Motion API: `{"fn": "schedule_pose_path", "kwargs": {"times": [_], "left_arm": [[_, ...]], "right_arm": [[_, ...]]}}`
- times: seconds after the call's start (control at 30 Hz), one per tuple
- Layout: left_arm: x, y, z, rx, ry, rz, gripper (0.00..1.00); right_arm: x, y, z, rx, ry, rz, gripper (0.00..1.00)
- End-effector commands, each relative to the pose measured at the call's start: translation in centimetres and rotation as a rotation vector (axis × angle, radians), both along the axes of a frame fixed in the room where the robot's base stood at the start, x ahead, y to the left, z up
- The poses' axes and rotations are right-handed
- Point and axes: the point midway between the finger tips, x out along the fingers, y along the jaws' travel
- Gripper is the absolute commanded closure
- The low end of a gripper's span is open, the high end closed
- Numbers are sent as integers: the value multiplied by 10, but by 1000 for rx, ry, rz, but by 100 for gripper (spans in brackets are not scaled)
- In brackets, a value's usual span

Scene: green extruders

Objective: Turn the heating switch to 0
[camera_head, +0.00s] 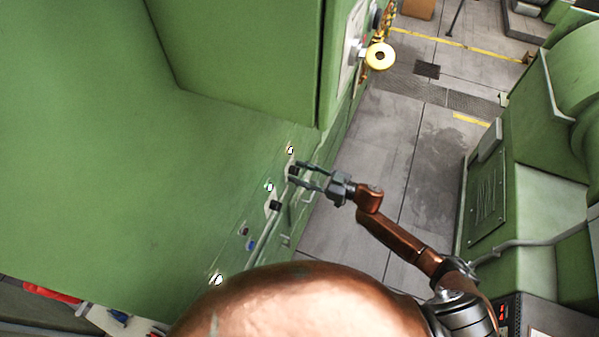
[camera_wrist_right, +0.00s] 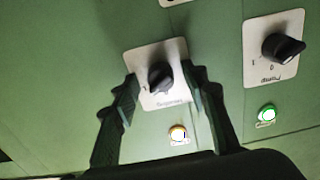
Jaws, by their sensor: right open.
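The heating switch is a black rotary knob (camera_wrist_right: 160,76) on a white plate with upside-down lettering, in the middle of the right wrist view. In the head view it is the dark knob (camera_head: 292,170) on the green machine's side. My right gripper (camera_wrist_right: 161,74) is open, with one finger on each side of the knob; I cannot tell whether they touch it. In the head view the right gripper (camera_head: 294,172) reaches the panel from the right. The fingers partly cover the plate, and the knob's exact setting is unclear. My left gripper is not in view.
A second black knob (camera_wrist_right: 283,47), marked as the pump, sits to the right above a green lamp (camera_wrist_right: 267,114). An orange lit lamp (camera_wrist_right: 178,134) is below the heating plate. A yellow round part (camera_head: 380,56) sticks out farther along the machine. Grey floor (camera_head: 385,150) lies open between the machines.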

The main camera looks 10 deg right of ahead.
Motion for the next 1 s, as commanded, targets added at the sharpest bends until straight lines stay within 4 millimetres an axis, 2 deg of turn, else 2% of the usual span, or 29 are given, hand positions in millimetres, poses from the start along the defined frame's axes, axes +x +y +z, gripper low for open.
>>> {"fn": "schedule_pose_path", "kwargs": {"times": [0.07, 0.67, 1.0], "left_arm": [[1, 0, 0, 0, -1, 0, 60], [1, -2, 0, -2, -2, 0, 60], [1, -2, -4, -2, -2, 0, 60]], "right_arm": [[0, 0, 0, 0, 0, 0, 59], [0, -1, 0, 0, 0, -1, 100], [0, -1, -1, -26, -38, -1, 100]]}}
